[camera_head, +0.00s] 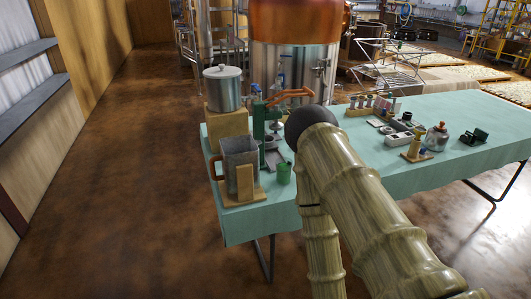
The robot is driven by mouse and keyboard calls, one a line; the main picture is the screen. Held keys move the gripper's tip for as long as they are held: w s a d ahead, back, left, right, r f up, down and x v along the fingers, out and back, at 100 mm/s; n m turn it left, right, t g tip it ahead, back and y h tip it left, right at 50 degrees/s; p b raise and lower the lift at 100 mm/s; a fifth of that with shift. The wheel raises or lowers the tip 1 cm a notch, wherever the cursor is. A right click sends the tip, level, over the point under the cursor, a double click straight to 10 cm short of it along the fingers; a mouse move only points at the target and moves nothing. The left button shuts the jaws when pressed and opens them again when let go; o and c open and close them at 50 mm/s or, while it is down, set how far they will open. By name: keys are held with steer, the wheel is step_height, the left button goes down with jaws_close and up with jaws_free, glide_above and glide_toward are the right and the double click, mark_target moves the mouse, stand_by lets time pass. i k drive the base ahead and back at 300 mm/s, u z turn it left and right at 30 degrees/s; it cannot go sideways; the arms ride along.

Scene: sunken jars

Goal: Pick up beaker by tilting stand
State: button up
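A grey metal beaker-like jug (238,152) with a brown handle on its left stands upright near the front left corner of the teal-covered table (243,222). It sits on a wooden stand (244,198) with an upright board in front of it. A small green cup (284,174) stands just right of it. A green upright stand (258,125) with an orange arm (290,94) rises behind these. I cannot tell for sure which piece is the tilting stand. My bamboo-like arm crosses from the lower right, with its dark joint right of the green stand. My gripper is not visible.
A lidded metal pot (223,91) stands on a wooden block (226,122) behind the jug. Small jars and racks, including a glass jar (436,138), stand on the right half of the table. A large copper-topped tank (293,65) is behind. The floor at left is clear.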

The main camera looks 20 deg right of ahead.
mark_target(284, 171)
steer(key=z, duration=1.15)
steer(key=i, duration=0.6)
steer(key=u, duration=0.65)
